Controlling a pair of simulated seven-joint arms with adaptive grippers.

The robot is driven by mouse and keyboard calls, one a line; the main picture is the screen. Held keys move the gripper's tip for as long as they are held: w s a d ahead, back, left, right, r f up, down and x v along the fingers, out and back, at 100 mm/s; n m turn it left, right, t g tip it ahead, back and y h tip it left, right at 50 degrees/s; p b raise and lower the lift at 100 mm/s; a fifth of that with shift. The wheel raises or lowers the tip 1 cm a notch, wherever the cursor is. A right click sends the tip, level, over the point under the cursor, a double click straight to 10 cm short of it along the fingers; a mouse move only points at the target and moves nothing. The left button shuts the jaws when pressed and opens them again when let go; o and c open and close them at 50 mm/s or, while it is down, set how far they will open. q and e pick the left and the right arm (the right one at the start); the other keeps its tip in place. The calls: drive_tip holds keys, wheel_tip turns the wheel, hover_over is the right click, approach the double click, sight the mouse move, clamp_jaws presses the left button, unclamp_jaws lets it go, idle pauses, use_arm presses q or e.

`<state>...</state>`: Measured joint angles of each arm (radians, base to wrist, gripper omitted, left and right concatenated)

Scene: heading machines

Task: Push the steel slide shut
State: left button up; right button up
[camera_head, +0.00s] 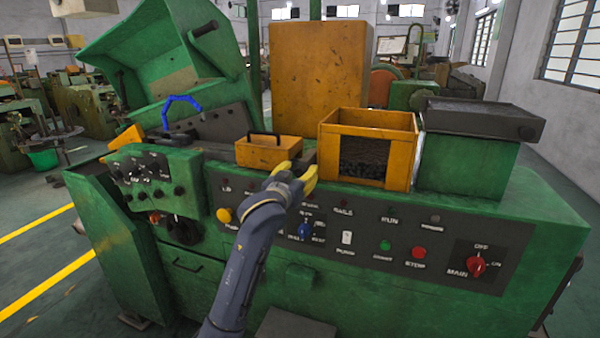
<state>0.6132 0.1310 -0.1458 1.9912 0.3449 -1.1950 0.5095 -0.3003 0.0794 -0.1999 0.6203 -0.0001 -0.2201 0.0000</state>
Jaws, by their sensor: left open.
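My left gripper (294,173), with yellow fingers on a dark grey arm, is at the front edge of the green machine's top. It is open, and nothing shows held between its fingers. A dark metal piece (306,158) lies just beyond the fingertips, between a low yellow box and a taller yellow bin. It may be the steel slide, but it is partly hidden by the gripper. I cannot tell whether the fingers touch it or how far it stands open. My right gripper is not in view.
The low yellow box (268,152) has a black handle. The open-fronted yellow bin (405,153) holds dark small pieces. A green box with a dark tray (485,118) stands at right. A raised green cover (160,55) is at left. Buttons and a red main switch (476,266) line the front panel.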

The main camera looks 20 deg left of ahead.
use_arm(q)
drive_tip(key=shift+w, duration=0.1)
drive_tip(key=shift+c, duration=0.2)
clamp_jaws()
idle(0.5)
